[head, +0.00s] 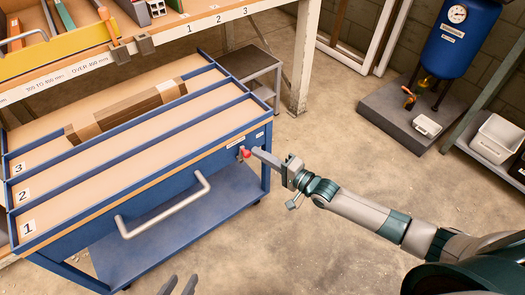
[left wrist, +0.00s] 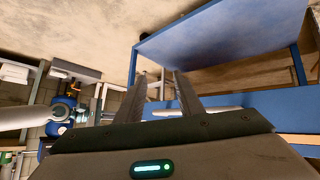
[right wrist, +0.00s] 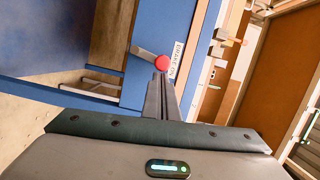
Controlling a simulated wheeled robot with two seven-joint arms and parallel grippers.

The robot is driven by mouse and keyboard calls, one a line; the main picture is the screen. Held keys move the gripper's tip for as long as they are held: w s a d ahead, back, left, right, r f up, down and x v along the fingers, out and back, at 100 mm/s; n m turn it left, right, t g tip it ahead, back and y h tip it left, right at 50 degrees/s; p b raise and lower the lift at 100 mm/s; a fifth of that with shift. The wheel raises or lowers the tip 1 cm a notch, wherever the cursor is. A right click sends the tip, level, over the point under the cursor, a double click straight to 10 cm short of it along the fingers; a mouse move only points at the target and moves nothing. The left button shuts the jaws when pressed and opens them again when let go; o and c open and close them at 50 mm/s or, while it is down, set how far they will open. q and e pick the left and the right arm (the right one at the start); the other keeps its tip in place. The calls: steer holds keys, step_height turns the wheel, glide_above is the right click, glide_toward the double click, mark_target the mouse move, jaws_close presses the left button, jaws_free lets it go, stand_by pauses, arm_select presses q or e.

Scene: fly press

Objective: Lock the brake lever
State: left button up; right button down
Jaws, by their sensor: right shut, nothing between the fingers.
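The brake lever has a red knob (head: 245,153) and sits on the right end of the blue cart's front. In the right wrist view the red knob (right wrist: 162,63) is on the end of a short grey lever arm (right wrist: 145,54), beside a white label (right wrist: 176,60) that seems to read "BRAKE ON". My right gripper (head: 257,153) is shut and empty, its fingertips right at the knob. I cannot tell whether they touch it. My left gripper (head: 181,287) is open and empty at the bottom of the head view, with its fingers apart in the left wrist view (left wrist: 176,85).
The blue cart (head: 265,168) has numbered lanes, a brown bar (head: 115,115) in one, and a grey front handle (head: 165,208). A shelf bench (head: 100,62) stands behind it. A blue tank (head: 455,45) is at back right. Concrete floor lies open right of the cart.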

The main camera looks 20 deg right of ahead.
arm_select(q)
steer(key=shift+s+a+f+g+y+p, duration=0.3)
steer(key=shift+s+a+f+g+p, duration=0.2)
steer(key=shift+s+a+g, duration=0.15)
steer(key=shift+s+a+f+g+y+p, duration=0.3)
steer(key=shift+s+a+f+g+p, duration=0.2)
steer(key=shift+a, duration=0.25)
arm_select(e)
steer(key=shift+s+a+r+n, duration=0.2)
steer(key=shift+a+r+n, duration=0.15)
steer(key=shift+a, duration=0.25)
arm_select(q)
steer(key=shift+r, duration=0.1)
arm_select(e)
steer(key=shift+r, duration=0.1)
